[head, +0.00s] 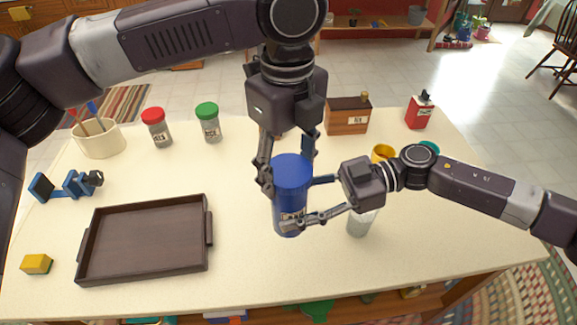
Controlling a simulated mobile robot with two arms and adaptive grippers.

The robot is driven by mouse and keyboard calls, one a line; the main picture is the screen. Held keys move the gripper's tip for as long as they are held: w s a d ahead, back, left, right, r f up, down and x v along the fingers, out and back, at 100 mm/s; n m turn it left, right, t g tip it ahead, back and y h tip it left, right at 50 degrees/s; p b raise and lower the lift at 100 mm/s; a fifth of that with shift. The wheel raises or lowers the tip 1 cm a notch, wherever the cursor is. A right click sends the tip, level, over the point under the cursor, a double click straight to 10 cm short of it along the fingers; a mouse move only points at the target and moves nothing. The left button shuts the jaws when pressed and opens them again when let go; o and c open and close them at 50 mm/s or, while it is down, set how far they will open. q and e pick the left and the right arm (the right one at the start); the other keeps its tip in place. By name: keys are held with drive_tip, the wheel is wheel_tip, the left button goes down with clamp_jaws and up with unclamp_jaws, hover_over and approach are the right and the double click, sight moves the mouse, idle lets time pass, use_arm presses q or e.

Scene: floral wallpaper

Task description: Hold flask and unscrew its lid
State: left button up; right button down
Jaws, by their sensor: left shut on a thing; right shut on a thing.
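A blue flask (291,190) stands upright at the middle of the table, with a label low on its side. Its rounded blue top (291,167) is the lid end. My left gripper (287,168) reaches down from above and is shut around the top, one finger on each side. My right gripper (306,202) comes in from the right and is shut on the flask's body, one finger across its front and the other by its far side. The seam between lid and body is hard to make out.
A dark wooden tray (207,268) lies left of the flask. A grey-white container (360,221) stands close by, under my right gripper. Red-lidded (156,127) and green-lidded (208,122) jars, a wooden box (347,116) and a red tin (420,112) line the back. The front middle is clear.

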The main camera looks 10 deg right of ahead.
use_arm(q)
drive_tip(key=n, duration=0.5)
drive_tip(key=shift+a+n, duration=0.15)
drive_tip(key=shift+n, duration=0.15)
drive_tip(key=n, duration=0.3)
drive_tip(key=shift+s, duration=0.1)
drive_tip(key=n, duration=0.7)
drive_tip(key=shift+s+n, duration=0.1)
drive_tip(key=shift+n, duration=0.2)
drive_tip(key=n, duration=0.7)
drive_tip(key=shift+d, duration=0.3)
drive_tip(key=n, duration=0.3)
drive_tip(key=shift+n, duration=0.4)
drive_tip(key=n, duration=0.4)
drive_tip(key=shift+d, duration=0.1)
drive_tip(key=shift+r, duration=0.25)
